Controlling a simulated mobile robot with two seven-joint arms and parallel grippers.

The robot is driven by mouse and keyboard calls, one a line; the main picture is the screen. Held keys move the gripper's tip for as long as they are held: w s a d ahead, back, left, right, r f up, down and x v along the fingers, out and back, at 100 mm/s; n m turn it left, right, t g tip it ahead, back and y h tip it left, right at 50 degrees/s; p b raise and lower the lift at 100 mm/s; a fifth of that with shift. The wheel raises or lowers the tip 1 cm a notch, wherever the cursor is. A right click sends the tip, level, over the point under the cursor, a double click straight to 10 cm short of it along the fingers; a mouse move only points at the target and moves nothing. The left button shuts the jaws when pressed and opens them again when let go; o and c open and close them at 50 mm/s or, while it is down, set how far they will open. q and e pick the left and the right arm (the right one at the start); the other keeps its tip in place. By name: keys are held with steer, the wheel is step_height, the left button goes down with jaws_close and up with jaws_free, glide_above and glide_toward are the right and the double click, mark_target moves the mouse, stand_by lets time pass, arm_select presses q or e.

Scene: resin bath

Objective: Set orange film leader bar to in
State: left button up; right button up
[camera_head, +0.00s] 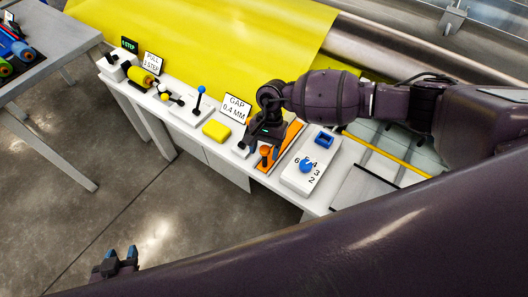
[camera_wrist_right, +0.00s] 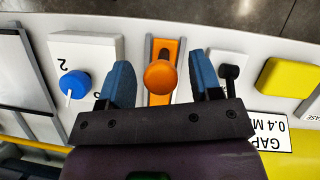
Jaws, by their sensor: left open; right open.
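The orange film leader bar (camera_head: 265,151) has a round orange knob standing over an orange track on the white bench. The knob (camera_wrist_right: 160,77) also shows in the right wrist view, with the track running up behind it. My right gripper (camera_wrist_right: 159,68) is open, its two blue fingers on either side of the knob with gaps at both sides. In the head view my right gripper (camera_head: 264,138) hides part of the bar and track. My left gripper (camera_head: 115,262) is open and empty over the floor at the lower left.
A white panel with a numbered blue dial (camera_head: 306,166) stands right of the track. A black-knobbed lever (camera_wrist_right: 232,73), a yellow block (camera_head: 216,130) and a gap sign (camera_head: 235,108) stand on its other side. The bench's front edge is close by.

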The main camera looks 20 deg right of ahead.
steer(key=shift+x, duration=0.8)
steer(key=shift+w, duration=0.1)
jaws_close()
